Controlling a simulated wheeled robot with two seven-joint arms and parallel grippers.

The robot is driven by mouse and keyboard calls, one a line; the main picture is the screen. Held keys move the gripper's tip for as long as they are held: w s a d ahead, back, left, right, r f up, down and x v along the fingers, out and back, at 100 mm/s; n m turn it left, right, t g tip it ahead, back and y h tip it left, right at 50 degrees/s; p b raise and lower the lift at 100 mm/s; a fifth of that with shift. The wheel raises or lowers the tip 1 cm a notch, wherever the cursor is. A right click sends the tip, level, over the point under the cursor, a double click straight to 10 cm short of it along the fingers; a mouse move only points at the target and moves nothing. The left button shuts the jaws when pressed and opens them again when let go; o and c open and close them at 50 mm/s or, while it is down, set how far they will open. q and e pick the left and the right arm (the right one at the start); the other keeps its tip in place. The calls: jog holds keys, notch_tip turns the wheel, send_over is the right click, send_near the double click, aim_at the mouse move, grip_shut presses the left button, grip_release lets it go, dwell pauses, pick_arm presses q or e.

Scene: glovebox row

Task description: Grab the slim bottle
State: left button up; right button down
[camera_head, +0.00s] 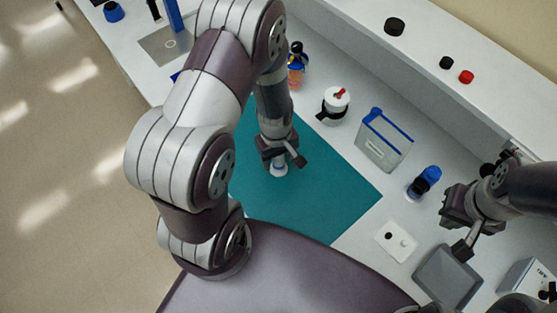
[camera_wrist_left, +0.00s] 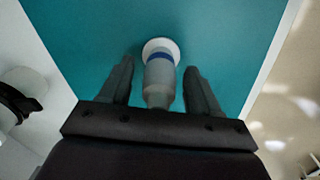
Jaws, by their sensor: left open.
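The slim bottle (camera_wrist_left: 159,77) is grey with a blue band and a white round base. It stands on the teal mat (camera_wrist_left: 90,30). In the left wrist view my left gripper (camera_wrist_left: 160,75) is open, with one finger on each side of the bottle and gaps visible at both sides. In the head view the bottle's lower part (camera_head: 279,170) shows below my left gripper (camera_head: 281,160), which hides its top. My right gripper (camera_head: 458,228) is at the right, above the counter and away from the bottle; its jaw opening is unclear.
Behind the mat (camera_head: 335,205) stand an orange-and-blue bottle (camera_head: 296,72), a white jar with a red top (camera_head: 335,101), a blue-rimmed clear container (camera_head: 384,140) and a blue-capped bottle (camera_head: 424,183). A grey tray (camera_head: 447,277) lies at the right. The mat's right part is clear.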

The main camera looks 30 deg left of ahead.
pick_arm(q)
jog(key=shift+d, duration=0.1)
grip_shut()
jog(key=shift+r, duration=0.1)
